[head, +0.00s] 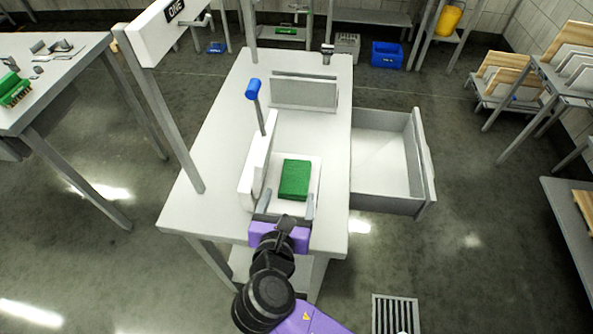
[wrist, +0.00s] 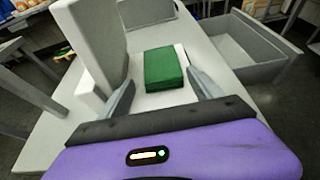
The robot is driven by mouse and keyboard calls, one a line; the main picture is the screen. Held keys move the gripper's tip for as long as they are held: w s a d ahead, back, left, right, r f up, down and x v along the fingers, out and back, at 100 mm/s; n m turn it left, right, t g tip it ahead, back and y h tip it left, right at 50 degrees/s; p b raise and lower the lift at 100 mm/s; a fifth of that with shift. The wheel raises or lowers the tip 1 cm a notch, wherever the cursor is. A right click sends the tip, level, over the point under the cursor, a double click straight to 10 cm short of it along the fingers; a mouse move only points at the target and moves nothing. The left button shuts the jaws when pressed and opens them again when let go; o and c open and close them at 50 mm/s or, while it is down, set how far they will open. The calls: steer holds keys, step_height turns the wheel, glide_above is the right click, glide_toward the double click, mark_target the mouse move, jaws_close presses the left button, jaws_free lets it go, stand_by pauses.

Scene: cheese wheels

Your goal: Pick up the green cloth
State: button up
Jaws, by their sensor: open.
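The green cloth (head: 294,180) is a folded, thick rectangle. It lies on a white board or tray (head: 314,165) on the light table (head: 215,160). In the wrist view the green cloth (wrist: 163,69) sits just ahead of the fingers, roughly centred between them. My gripper (head: 287,205) is open, with one finger to each side and the space between empty. In the wrist view my gripper (wrist: 163,92) shows both grey fingers apart, short of the cloth. I cannot tell the exact height of the fingertips above the board.
A white upright panel (head: 257,165) stands close left of the cloth, with a blue-tipped handle (head: 253,89) beside it. A grey upright plate (head: 304,93) stands farther back. An open drawer (head: 428,165) juts out at the table's right. A metal post (head: 160,110) rises at the left edge.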

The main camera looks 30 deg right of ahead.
mark_target(295, 180)
steer(key=x, duration=0.7)
steer(key=shift+w+d+r, duration=0.1)
steer(key=shift+d+r, duration=0.1)
steer(key=shift+d, duration=0.05)
steer(key=c, duration=1.2)
steer(key=shift+c, duration=0.2)
